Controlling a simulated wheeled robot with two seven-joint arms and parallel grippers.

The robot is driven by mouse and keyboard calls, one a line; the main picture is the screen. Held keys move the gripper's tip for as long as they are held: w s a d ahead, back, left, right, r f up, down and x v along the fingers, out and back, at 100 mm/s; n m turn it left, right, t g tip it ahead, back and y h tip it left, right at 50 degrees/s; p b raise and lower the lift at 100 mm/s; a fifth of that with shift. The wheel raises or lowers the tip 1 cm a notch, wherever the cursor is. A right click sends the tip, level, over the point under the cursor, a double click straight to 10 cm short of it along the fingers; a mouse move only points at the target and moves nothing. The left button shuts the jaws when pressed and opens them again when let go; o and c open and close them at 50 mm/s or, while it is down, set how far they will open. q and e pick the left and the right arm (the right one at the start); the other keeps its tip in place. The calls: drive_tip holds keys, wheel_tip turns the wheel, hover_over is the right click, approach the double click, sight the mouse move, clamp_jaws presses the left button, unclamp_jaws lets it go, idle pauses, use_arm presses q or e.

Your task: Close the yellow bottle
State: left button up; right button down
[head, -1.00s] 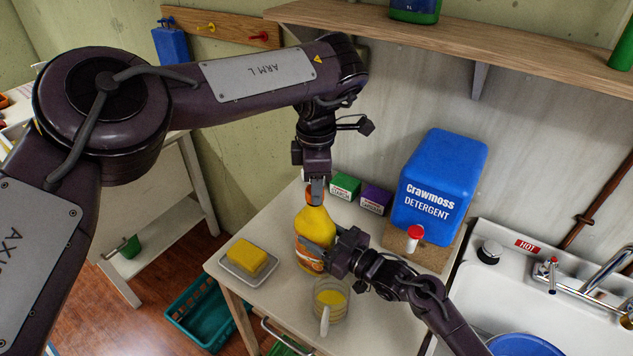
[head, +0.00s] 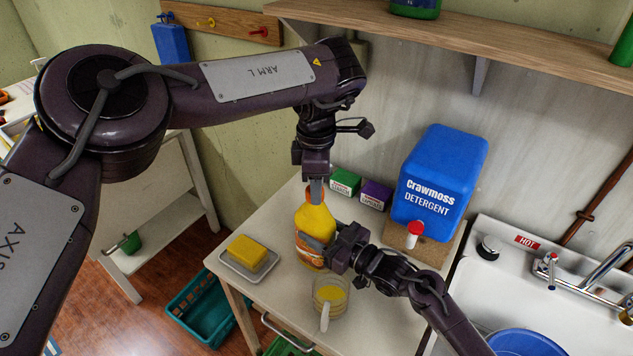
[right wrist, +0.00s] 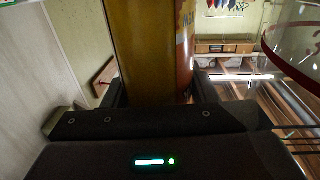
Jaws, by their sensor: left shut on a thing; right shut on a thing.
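The yellow bottle (head: 315,222) stands upright on the white table, with an orange label low on its side. My right gripper (head: 322,246) is shut on the bottle's body from the right. In the right wrist view the bottle (right wrist: 150,45) fills the space between the fingers. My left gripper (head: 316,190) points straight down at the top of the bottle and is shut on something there. It looks like the orange-red cap, but the fingers hide most of it. I cannot tell how far the cap is on.
A glass measuring cup (head: 330,294) with yellow contents stands just in front of the bottle. A yellow sponge (head: 246,252) lies on a dish at left. Small green (head: 344,182) and purple (head: 376,195) boxes and a blue detergent jug (head: 440,180) stand behind. The sink (head: 510,290) is at right.

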use_arm(q)
drive_tip(key=m, duration=0.7)
drive_tip(key=shift+s, duration=0.1)
drive_tip(key=m, duration=0.5)
drive_tip(key=shift+a, duration=0.1)
drive_tip(key=o, duration=1)
drive_tip(key=shift+c, duration=0.2)
drive_tip(key=shift+s+r, duration=0.1)
drive_tip(key=shift+r, duration=2.15)
drive_tip(key=shift+c, duration=0.5)
